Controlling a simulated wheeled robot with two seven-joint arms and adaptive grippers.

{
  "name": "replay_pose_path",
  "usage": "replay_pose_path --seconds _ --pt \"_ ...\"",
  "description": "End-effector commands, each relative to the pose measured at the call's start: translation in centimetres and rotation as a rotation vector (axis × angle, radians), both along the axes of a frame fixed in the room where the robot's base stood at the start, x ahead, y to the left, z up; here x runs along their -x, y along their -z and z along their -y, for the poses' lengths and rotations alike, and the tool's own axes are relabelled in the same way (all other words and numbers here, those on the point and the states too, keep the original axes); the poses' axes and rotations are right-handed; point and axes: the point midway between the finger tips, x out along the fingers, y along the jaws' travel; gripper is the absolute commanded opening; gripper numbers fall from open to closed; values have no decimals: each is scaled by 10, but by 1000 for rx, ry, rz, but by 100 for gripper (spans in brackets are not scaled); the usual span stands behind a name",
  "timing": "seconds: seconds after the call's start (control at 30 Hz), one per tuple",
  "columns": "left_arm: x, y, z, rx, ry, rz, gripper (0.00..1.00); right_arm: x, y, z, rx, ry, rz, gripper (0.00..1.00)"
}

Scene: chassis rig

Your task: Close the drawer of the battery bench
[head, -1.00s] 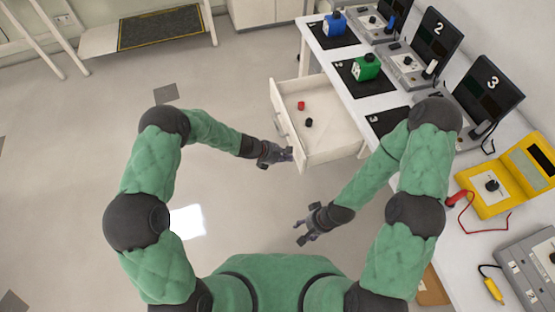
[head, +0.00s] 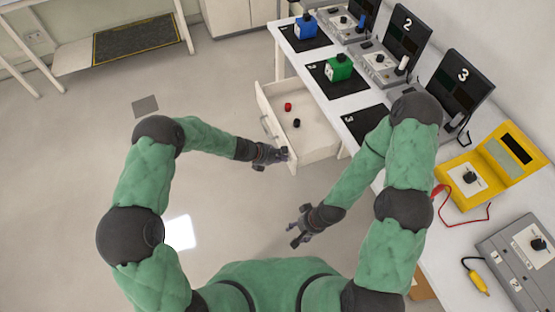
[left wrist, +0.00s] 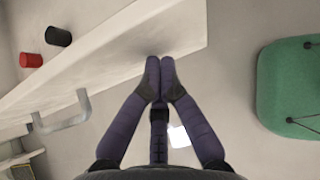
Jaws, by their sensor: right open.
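The battery bench (head: 288,42) is the white table along the right. Its white drawer (head: 312,145) stands partly open under the near side, with a small red cylinder (head: 288,106) and a black one (head: 296,123) inside. My left gripper (head: 285,155) is at the near end of the drawer front, outside it. In the left wrist view its fingertips (left wrist: 160,65) are together, with nothing between them, and overlap the drawer front (left wrist: 115,65); the handle (left wrist: 65,117) is to their left. Contact looks likely but is not certain. My right gripper (head: 296,233) is open and empty, below the drawer in the picture.
A low bench (head: 75,62) stands at the far left. The floor left of the drawer is clear.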

Motion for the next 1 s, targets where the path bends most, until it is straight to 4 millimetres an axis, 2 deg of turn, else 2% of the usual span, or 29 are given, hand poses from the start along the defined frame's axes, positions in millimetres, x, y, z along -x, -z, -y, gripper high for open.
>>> replay_pose_path --seconds 0.3,0.5,0.7,1.0 --pt "-22 1 73 0 6 1 0 0 2 0 0 -1 0 56" --pt "-35 0 110 0 4 1 0 0 -2 0 0 0 0 56" --pt "-42 0 132 0 2 1 0 0 -5 0 0 0 0 56" --pt "-46 1 143 0 0 0 0 0 -6 0 0 0 0 56"
